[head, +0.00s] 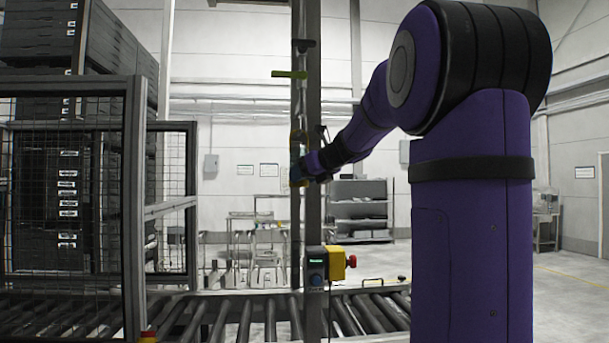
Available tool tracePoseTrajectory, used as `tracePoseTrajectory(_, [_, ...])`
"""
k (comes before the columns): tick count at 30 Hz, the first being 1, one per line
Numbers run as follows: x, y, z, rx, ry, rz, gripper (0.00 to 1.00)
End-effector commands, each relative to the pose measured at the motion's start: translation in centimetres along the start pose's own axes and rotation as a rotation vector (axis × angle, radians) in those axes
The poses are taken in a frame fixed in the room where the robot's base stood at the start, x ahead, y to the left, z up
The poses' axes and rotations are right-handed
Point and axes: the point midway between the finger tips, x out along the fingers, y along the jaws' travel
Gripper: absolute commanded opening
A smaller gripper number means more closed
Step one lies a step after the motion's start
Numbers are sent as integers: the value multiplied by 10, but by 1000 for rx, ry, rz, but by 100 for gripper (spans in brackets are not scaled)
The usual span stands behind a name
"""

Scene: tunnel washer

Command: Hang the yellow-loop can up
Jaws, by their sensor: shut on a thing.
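My gripper (308,167) is at the upright post, at about mid-height of the picture, shut on a small can (296,172). The can looks blue with a yellow-orange lower edge; a small yellowish part (297,136), perhaps its loop, shows just above. The fingers and the can are small and dark here, so their exact contact is hard to see. On the post (313,215) above the can, a yellow-green peg (289,74) sticks out to the left. A dark peg (304,45) sits higher. Whether the loop touches any peg cannot be told.
A yellow control box (336,262) with a red button is on the lower post. A roller conveyor (245,318) runs across the bottom. A mesh guard (134,200) and stacked dark crates (50,150) stand left. Shelves (360,208) stand behind.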

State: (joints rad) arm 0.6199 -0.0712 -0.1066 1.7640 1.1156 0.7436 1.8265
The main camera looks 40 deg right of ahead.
Motion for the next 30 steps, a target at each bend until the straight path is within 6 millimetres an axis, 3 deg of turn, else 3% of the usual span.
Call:
tracePoseTrajectory(14, [0, 0, 0, 0, 0, 0, 31])
tracePoseTrajectory(15, [0, 0, 0, 0, 0, 0, 61])
tracePoseTrajectory(18, [0, 0, 0, 0, 0, 0, 84])
tracePoseTrajectory(30, [-8, 0, 0, -1, -1, -2, 84])
